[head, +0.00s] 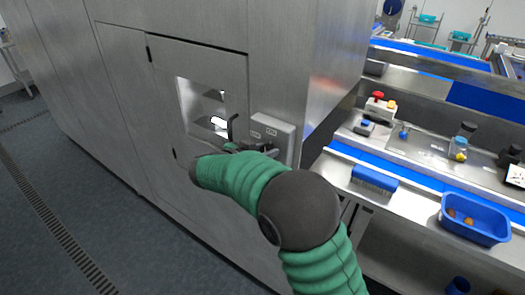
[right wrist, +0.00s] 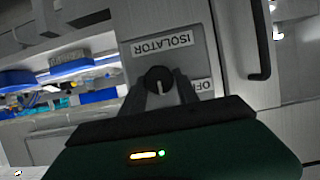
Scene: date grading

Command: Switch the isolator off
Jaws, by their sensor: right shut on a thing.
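The isolator is a grey box (head: 272,132) on the steel cabinet front, beside a small window. In the right wrist view its face (right wrist: 192,62) appears upside down, with a label reading ISOLATOR and a partly hidden one starting OF. A round black knob (right wrist: 158,76) with a white pointer line sits on it. My right gripper (right wrist: 163,92) has its two dark fingers on either side of the knob and is shut on it. In the head view my right gripper (head: 240,147) is at the box, and the knob is hidden. My left gripper is not in view.
A black handle (head: 232,128) stands out beside the isolator; it also shows in the wrist view (right wrist: 259,40). To the right are a bench with a blue tray (head: 476,218), a blue brush (head: 374,181) and a red button box (head: 379,105). The floor at left is clear.

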